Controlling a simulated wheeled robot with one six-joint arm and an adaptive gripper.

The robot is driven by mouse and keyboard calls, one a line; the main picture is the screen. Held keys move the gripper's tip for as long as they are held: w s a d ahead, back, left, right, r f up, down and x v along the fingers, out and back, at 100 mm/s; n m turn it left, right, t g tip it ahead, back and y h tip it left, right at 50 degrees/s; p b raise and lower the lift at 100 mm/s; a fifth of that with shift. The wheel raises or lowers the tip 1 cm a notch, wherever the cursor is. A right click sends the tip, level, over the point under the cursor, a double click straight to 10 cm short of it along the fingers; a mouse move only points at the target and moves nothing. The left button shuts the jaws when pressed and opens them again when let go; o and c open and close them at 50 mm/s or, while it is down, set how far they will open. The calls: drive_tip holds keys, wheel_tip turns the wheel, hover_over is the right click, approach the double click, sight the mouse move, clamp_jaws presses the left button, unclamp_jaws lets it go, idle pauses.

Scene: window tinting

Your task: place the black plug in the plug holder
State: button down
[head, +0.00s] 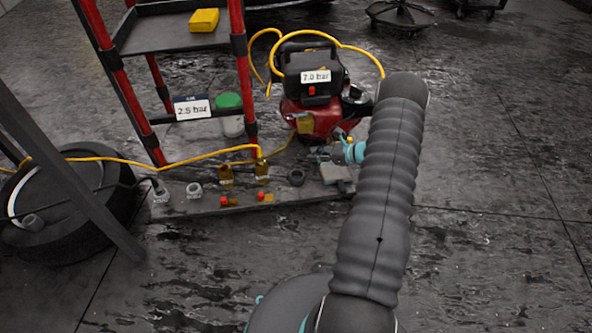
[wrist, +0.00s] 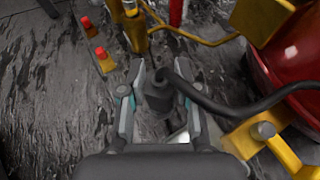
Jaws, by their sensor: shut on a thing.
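In the wrist view my gripper (wrist: 157,84) is shut on the black plug (wrist: 158,98), a dark stubby body with a black cable running from it to the right. The plug is between the two fingers, above the dark floor area. In the head view my gripper (head: 332,155) is low, just in front of the red compressor; the plug is too small there to tell apart. A small black ring (head: 296,177) lies left of my gripper. A grey block (head: 337,173) is just below it. I cannot tell which piece is the plug holder.
The red compressor (head: 312,120) and a red-and-black shelf rack (head: 148,130) stand behind. Brass fittings (head: 226,175) and red-tipped pieces (head: 264,197) sit on a low board. A yellow hose (head: 205,155) crosses above the board. Floor at right is clear.

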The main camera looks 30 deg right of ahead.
drive_tip(key=shift+w+a+f, duration=0.75)
drive_tip(key=shift+a+f, duration=0.2)
drive_tip(key=shift+f, duration=0.45)
drive_tip(key=shift+w+a+f, duration=0.7)
drive_tip(key=shift+a+f, duration=0.3)
drive_tip(key=shift+f, duration=0.35)
drive_tip(key=shift+w+a+f, duration=0.75)
drive_tip(key=shift+a+f, duration=0.2)
drive_tip(key=shift+f, duration=0.45)
drive_tip(key=shift+b, duration=0.3)
drive_tip(key=shift+f, duration=0.2)
drive_tip(key=c, duration=0.8)
unclamp_jaws()
